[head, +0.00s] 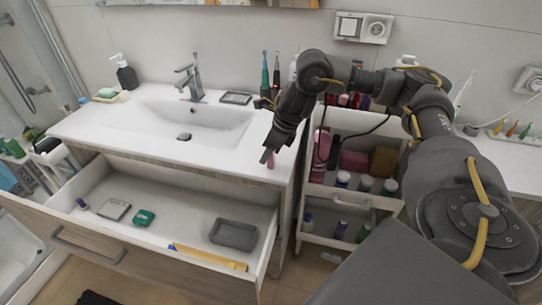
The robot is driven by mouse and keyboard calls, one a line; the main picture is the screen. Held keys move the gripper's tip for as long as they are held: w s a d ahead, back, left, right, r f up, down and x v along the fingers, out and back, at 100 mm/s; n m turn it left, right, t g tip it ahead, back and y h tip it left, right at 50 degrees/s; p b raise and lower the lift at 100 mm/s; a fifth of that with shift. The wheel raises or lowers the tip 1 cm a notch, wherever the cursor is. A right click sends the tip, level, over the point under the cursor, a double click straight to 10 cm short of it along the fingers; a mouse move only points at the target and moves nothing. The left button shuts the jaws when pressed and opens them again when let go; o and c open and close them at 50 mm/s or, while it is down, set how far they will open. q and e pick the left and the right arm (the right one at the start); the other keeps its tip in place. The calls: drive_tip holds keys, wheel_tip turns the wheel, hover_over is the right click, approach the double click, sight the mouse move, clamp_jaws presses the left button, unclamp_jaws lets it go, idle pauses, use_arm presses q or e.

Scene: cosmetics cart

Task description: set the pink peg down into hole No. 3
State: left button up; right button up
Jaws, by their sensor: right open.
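My right gripper (268,153) hangs in front of the basin counter's right end, pointing down, with open jaws. A small pinkish piece (271,160) shows right by its fingertips; I cannot tell whether it is the pink peg or how it stands to the fingers. A white board (510,137) with small upright coloured pegs, orange, green and others, lies on the counter at the far right, well away from the gripper. Its hole numbers are too small to read, so I cannot pick out hole No. 3. My left gripper is out of view.
The white basin (190,124) and an open drawer (185,205) lie left of the gripper. The drawer holds a grey tray (233,234) and small items. A cosmetics cart (352,200) with bottles stands below my right arm. Toothbrushes (265,72) stand behind the gripper.

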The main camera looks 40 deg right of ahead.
drive_tip(key=shift+c, duration=0.3)
clamp_jaws()
drive_tip(key=shift+r, duration=0.15)
